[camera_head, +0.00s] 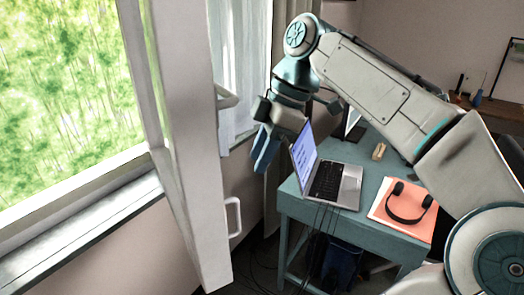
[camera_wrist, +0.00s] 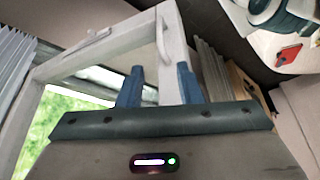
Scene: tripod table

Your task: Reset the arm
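My gripper (camera_head: 265,148) hangs from my raised, bent arm, with its blue fingers pointing down, left of the laptop and right of the window sash. In the wrist view the two blue fingers (camera_wrist: 159,84) stand apart, with nothing held between them. The white window sash (camera_head: 188,140) stands swung open into the room, with a gap between it and my gripper in the head view. In the wrist view the white frame (camera_wrist: 172,50) shows behind and between the fingers.
An open laptop (camera_head: 338,183) stands on the teal table (camera_head: 290,205), close to my gripper. Headphones (camera_head: 408,203) lie on an orange folder (camera_head: 383,215). The sash carries white handles, one low (camera_head: 234,217). A pale curtain (camera_head: 240,60) hangs behind. Cables run below the table.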

